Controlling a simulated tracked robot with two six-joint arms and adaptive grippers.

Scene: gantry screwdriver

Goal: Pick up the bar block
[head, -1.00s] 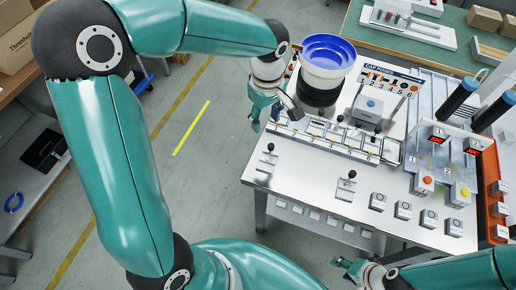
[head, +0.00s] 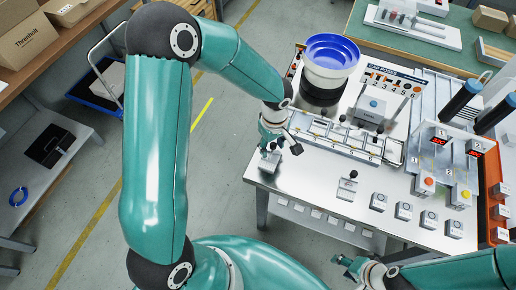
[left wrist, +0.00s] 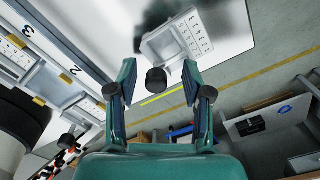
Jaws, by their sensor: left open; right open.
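A light grey block with a black knob (head: 269,163) stands at the table's near left corner; its label cannot be read, so I cannot tell if it is the bar block. In the left wrist view the grey block (left wrist: 172,38) has a row of marked squares, and its black knob sits between my fingers. My left gripper (head: 274,142) is open, just above and behind this block; its fingers also show spread in the left wrist view (left wrist: 159,75). A similar knobbed block (head: 346,189) stands further right. My right gripper (head: 350,266) is open and empty in front of the table.
A slotted rack (head: 345,137) with numbered places lies behind the blocks. A blue bowl feeder (head: 331,55) stands beyond it. Several small button boxes (head: 404,211) line the near right edge. The table top (head: 315,180) between the knobbed blocks is bare.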

